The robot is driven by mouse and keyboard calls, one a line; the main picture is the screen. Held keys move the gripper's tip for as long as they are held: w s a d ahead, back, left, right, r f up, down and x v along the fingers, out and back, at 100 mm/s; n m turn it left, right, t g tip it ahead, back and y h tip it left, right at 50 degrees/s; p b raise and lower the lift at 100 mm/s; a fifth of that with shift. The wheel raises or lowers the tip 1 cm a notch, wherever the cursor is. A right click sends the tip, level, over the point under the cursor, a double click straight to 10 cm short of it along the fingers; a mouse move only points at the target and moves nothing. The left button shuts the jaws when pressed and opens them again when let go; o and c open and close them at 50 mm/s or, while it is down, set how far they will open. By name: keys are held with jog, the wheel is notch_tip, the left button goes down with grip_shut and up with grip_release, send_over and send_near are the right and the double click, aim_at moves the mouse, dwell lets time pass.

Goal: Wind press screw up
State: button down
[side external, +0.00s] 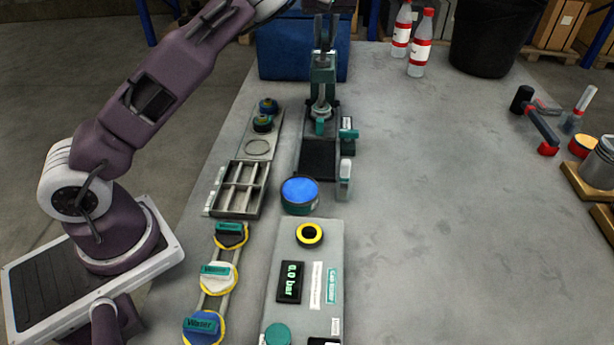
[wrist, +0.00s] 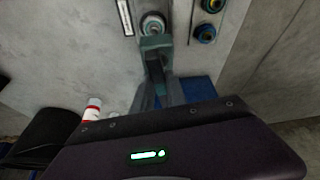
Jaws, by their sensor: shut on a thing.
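A small teal press (side external: 323,76) stands on a dark base plate (side external: 318,158) at the back of the grey bench. It also shows in the wrist view (wrist: 156,42). In the wrist view my gripper (wrist: 163,92) is shut at the press's upper end. The top of the press screw is hidden between the fingers. A silver round part (side external: 321,108) sits low in the press.
A blue bin (side external: 283,48) stands behind the press. A grey plate with dark injector-like parts (side external: 263,124) and a sectioned tray (side external: 238,190) lie to the left. A small bottle (side external: 344,182) and a blue-topped tin (side external: 299,192) stand in front.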

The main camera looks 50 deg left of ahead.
jog(key=n, duration=0.1)
jog(key=n+g, duration=0.1)
jog(key=n, duration=0.1)
jog(key=shift+w+r, duration=0.1)
jog(key=shift+w, duration=0.1)
jog(key=shift+d+n+g+y, duration=0.1)
jog(key=shift+n+g+y, duration=0.2)
jog(key=shift+n, duration=0.2)
jog(key=c, duration=1.4)
grip_release()
jog(key=shift+o, duration=0.2)
